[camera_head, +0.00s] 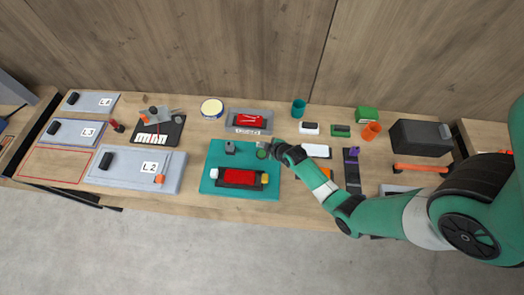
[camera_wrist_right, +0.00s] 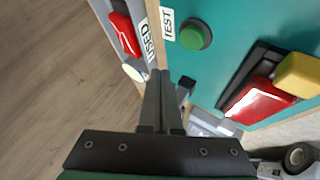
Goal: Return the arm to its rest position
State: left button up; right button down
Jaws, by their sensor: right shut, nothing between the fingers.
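My right arm comes in from the right in the head view and reaches left over the table. My right gripper (camera_head: 266,147) is above the upper right part of the teal board (camera_head: 214,160), by a round green button (camera_head: 261,154). In the right wrist view the two fingers of my right gripper (camera_wrist_right: 161,76) are together, with nothing seen between them. The green button (camera_wrist_right: 194,36) is beyond the fingertips there, beside a "TEST" label; I cannot tell the gap's height. My left gripper is not in view.
On the teal board lies a red block in a black holder (camera_head: 239,178). A grey "USED" tray (camera_head: 232,115) with a red piece stands behind it. Grey lettered panels are at left; cups, a dark box (camera_head: 422,137) and small items are at right.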

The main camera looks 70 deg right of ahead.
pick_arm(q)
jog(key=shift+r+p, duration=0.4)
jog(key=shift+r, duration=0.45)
pick_arm(e)
jog(key=shift+r, duration=0.9)
